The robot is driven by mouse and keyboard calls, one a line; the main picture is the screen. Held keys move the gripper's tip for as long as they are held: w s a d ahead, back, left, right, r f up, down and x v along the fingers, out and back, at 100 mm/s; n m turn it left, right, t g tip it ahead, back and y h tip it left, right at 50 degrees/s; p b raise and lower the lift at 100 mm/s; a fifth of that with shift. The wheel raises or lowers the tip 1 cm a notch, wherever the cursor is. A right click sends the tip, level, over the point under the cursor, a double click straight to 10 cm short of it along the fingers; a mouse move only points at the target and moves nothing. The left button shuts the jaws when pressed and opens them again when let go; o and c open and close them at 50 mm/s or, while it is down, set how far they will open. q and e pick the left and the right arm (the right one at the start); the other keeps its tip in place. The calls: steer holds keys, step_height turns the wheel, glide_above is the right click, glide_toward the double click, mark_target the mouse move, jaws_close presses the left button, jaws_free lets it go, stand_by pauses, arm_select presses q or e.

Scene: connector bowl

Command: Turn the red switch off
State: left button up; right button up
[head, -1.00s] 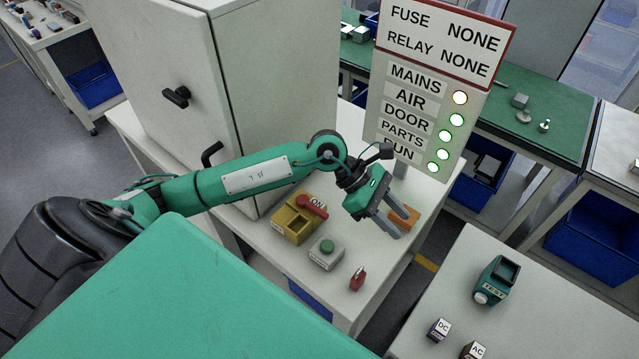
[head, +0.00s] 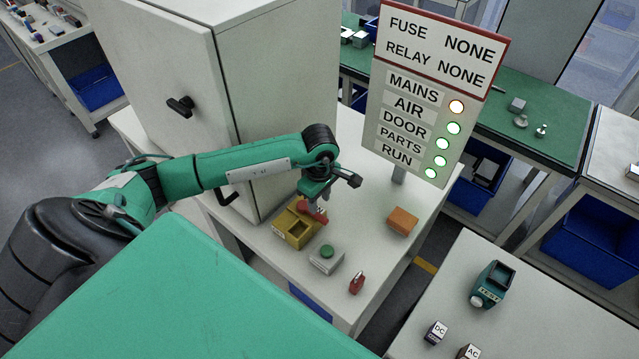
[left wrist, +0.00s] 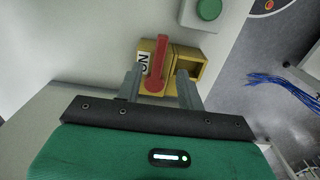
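The red switch (head: 321,216) is a rotary handle on a yellow box (head: 290,234) on the white bench. In the left wrist view the red handle (left wrist: 157,65) lies along the picture's vertical, beside a white ON label (left wrist: 143,62). My left gripper (head: 315,207) is directly over the switch, pointing down. Its two fingers (left wrist: 158,88) are apart, one on each side of the red handle, with gaps visible. In the head view the gripper partly hides the switch. I cannot tell whether a finger touches it. My right gripper is not in view.
A grey box with a green button (head: 327,258), a red padlock-like piece (head: 357,283) and an orange block (head: 402,221) stand nearby. A grey cabinet (head: 265,90) rises behind. The sign (head: 425,110) shows MAINS, AIR, DOOR, PARTS and RUN lamps lit.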

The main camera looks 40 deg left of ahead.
mark_target(320, 216)
arm_select(q)
step_height(320, 216, down, 5)
steer(key=shift+d+f+p, duration=0.1)
steer(key=shift+f+p, duration=0.05)
steer(key=shift+p, duration=0.55)
steer(key=shift+f, duration=0.45)
steer(key=shift+c, duration=0.2)
jaws_close()
